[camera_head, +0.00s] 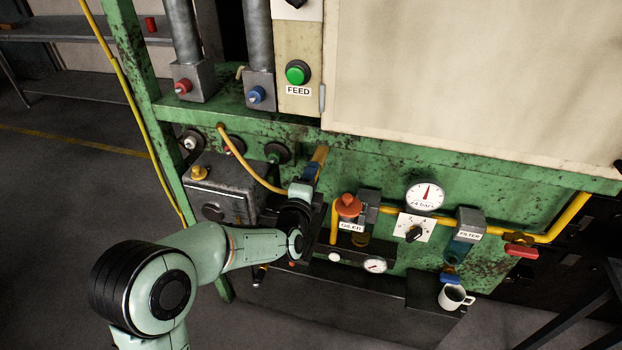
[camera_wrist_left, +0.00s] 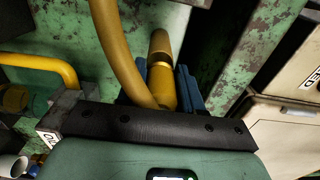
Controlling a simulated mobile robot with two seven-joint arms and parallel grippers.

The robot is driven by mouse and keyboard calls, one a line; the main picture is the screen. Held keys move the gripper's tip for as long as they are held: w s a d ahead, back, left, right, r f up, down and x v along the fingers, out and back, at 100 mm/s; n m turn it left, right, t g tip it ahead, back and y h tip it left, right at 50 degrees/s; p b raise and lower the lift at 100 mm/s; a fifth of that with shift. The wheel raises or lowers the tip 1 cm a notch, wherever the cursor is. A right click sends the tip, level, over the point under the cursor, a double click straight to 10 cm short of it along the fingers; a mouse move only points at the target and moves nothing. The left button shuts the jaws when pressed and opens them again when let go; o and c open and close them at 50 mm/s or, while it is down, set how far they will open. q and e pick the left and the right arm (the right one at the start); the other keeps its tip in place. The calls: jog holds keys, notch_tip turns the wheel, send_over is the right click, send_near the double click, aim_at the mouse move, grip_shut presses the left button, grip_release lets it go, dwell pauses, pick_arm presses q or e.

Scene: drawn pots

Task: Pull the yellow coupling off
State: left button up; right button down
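The yellow coupling (camera_wrist_left: 164,92) is a short cylinder at the end of a bent yellow hose (camera_wrist_left: 117,38). It sits in line with a yellow stub (camera_wrist_left: 160,48) on the green machine. In the head view the hose (camera_head: 250,172) loops from the panel to my left gripper (camera_head: 313,171). In the left wrist view the blue fingers of my left gripper (camera_wrist_left: 162,88) lie close along both sides of the coupling and appear shut on it. The hose hides part of the left finger. The coupling's lower end is hidden by the gripper body. My right gripper is out of view.
Right of the gripper are an orange-capped oiler (camera_head: 348,206), a gauge (camera_head: 425,195), a filter (camera_head: 469,222) and a white mug (camera_head: 455,297). A grey box (camera_head: 222,188) and round sockets stand to the left. A green post (camera_head: 134,80) rises farther left.

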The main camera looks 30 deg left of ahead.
pick_arm(q)
jog(key=shift+w+a+r, duration=0.1)
jog(key=shift+r, duration=0.15)
grip_shut()
jog(key=shift+s+f, duration=0.25)
jog(key=shift+s, duration=0.05)
jog(key=shift+b+v, duration=0.5)
jog(key=shift+v, duration=2.05)
jog(key=shift+w, duration=0.1)
